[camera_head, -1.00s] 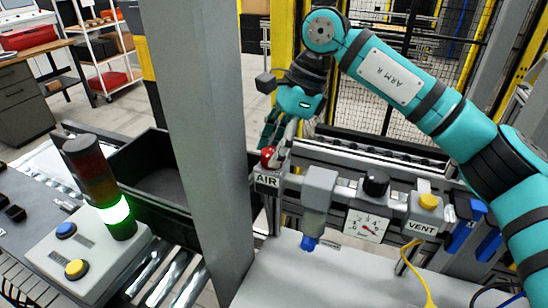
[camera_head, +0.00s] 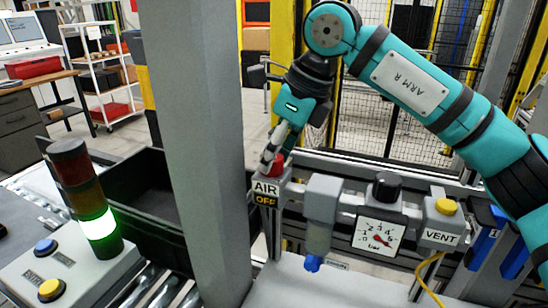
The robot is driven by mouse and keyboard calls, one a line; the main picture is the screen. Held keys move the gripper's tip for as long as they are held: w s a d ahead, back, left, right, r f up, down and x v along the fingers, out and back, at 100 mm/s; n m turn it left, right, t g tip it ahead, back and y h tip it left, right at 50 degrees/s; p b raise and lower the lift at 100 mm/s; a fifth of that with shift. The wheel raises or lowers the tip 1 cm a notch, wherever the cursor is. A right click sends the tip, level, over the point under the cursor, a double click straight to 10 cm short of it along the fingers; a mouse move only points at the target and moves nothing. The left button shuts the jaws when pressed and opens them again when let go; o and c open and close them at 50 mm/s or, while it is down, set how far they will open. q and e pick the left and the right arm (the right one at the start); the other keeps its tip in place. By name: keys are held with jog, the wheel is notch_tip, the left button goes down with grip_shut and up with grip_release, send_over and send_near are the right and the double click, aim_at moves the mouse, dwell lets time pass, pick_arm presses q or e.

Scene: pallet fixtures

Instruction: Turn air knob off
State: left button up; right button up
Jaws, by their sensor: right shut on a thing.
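The red air knob (camera_head: 280,168) sits on a grey block with the labels AIR and OFF (camera_head: 265,193), just right of the grey column. My right gripper (camera_head: 272,163) comes down from above and is shut on the knob, its fingers covering part of it. How the knob is turned is hard to tell behind the fingers. My left gripper is not in view.
A grey column (camera_head: 205,150) stands close left of the knob. To the right are a regulator (camera_head: 322,200), a gauge (camera_head: 380,235) with a black knob (camera_head: 386,188), and a yellow VENT button (camera_head: 445,206). A lit stack light (camera_head: 97,225) stands at left.

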dwell(0.4)
jog(key=o, duration=1.1)
jog(key=shift+o, duration=0.2)
jog(key=shift+r, duration=0.1)
jog(key=v, duration=1.2)
